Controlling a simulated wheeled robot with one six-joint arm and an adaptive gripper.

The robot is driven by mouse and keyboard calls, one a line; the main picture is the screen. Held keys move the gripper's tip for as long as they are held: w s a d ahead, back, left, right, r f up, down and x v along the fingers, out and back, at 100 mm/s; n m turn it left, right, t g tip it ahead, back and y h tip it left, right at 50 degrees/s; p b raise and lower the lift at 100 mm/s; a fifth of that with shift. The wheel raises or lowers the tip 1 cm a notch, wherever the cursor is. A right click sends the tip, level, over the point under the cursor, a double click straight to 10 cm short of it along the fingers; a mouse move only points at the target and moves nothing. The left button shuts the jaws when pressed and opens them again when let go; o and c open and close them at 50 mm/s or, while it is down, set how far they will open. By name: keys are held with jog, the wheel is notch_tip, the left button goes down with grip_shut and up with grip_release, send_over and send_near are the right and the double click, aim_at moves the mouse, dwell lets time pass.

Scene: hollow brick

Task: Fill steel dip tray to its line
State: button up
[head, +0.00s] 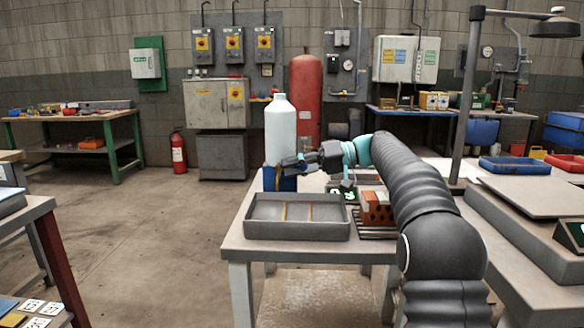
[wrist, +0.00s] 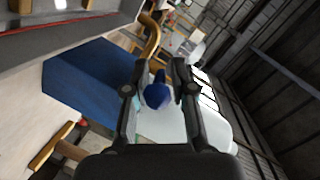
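The grey steel dip tray (head: 297,231) sits at the front of the table, with two yellowish strips inside; I cannot make out liquid in it. Behind it a white bottle (head: 280,128) stands upright at a blue block (head: 284,184). My gripper (head: 292,161) is beside the bottle's lower part, above the tray's back edge. In the wrist view my gripper (wrist: 160,68) is open, its fingers on either side of a blue tap knob (wrist: 157,96) by the white bottle (wrist: 185,128). Whether the fingers touch the knob is unclear. The blue block (wrist: 90,80) is at left.
An orange hollow brick (head: 374,210) rests on a dark slatted rack (head: 376,230) right of the tray, under my arm. A small display with green digits (head: 343,193) is behind it. A lamp post (head: 466,100) stands at right. The floor left of the table is clear.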

dwell(0.3)
jog(key=v, duration=1.2)
jog(key=shift+c, duration=0.2)
